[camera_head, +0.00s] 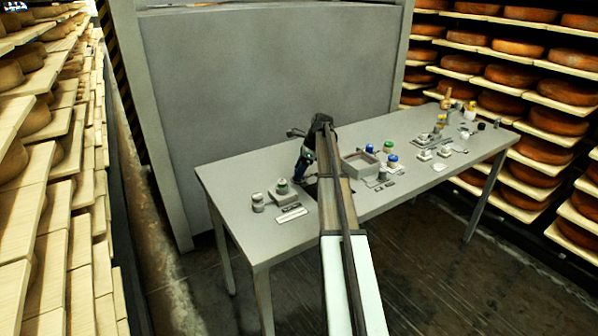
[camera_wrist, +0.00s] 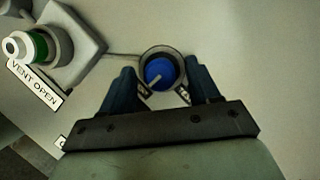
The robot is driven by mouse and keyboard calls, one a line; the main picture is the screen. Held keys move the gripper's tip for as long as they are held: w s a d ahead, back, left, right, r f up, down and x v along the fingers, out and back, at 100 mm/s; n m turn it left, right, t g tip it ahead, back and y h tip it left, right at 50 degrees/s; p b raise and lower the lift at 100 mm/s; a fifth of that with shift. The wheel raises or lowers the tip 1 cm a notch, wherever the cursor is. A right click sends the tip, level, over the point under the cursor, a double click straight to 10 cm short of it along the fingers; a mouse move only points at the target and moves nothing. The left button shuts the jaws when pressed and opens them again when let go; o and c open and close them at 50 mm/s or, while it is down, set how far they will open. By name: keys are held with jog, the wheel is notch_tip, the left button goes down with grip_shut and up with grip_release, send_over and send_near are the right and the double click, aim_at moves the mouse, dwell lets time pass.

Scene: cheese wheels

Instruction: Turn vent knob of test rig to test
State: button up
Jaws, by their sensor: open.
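In the wrist view a round blue knob (camera_wrist: 159,71) sits inside a dark ring on the pale surface. Its white pointer line slants toward the lower left. My gripper (camera_wrist: 162,75) is open, with one dark finger on each side of the knob; I cannot tell whether either finger touches it. Small labels below the knob are mostly hidden by the fingers. A label reading "VENT OPEN" (camera_wrist: 34,85) lies to the left. In the head view my gripper (camera_head: 304,166) is low over the table, and my arm hides the knob.
A grey block (camera_wrist: 75,45) with a green-banded white fitting (camera_wrist: 38,45) stands left of the knob. In the head view a shallow tray (camera_head: 359,164) and small fittings stand right of my arm on the grey table (camera_head: 225,180). Cheese shelves flank the table.

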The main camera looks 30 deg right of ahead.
jog(key=shift+w+a+f, duration=0.1)
jog(key=shift+a+f, duration=0.1)
jog(key=shift+f, duration=0.3)
jog(key=shift+c, duration=0.2)
jog(key=c, duration=1)
